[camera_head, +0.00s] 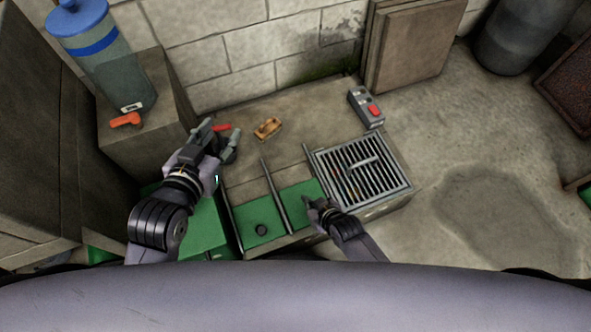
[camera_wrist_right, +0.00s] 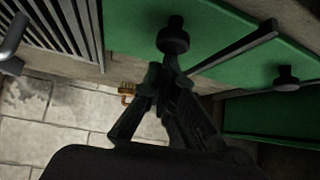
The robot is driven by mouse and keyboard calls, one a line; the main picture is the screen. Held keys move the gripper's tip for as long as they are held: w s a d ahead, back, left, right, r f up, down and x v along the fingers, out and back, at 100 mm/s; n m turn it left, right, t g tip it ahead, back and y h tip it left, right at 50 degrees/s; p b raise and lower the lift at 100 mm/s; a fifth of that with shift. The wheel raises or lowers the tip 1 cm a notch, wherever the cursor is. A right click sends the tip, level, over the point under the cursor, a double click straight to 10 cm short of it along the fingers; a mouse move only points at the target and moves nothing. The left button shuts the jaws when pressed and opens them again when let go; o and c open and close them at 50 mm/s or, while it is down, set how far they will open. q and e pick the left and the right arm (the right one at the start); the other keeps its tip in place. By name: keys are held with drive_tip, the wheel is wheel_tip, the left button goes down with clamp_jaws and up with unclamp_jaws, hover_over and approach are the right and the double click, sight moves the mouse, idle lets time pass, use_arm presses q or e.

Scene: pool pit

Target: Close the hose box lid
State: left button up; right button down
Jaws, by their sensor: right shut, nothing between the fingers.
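Two green panels lie side by side between dark rails in the low concrete top: the left panel (camera_head: 250,215) and the right panel (camera_head: 298,191). They look like lids; no label shows which is the hose box lid. The left panel has a black knob (camera_head: 261,230). In the right wrist view, a black knob (camera_wrist_right: 173,38) on the right panel sits just beyond my right gripper (camera_wrist_right: 163,72); I cannot tell if they touch. My right gripper (camera_head: 311,203) is shut and empty, over the right panel. My left gripper (camera_head: 221,137) is open, above the concrete left of the panels.
A metal grate (camera_head: 390,168) with a handle lies right of the panels. A grey box with a red button (camera_head: 373,110), a brass-coloured piece (camera_head: 267,128) and an orange tool (camera_head: 126,120) lie around. A blue-capped cylinder (camera_head: 105,60) stands left.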

drive_tip(key=shift+s+d+f, duration=0.15)
drive_tip(key=shift+s+f, duration=0.05)
drive_tip(key=shift+s, duration=0.15)
drive_tip(key=shift+s+d+r, duration=0.1)
drive_tip(key=shift+s+r, duration=0.05)
drive_tip(key=shift+r, duration=0.05)
drive_tip(key=v, duration=1.1)
drive_tip(key=shift+w+r, duration=0.25)
drive_tip(key=shift+r, duration=0.15)
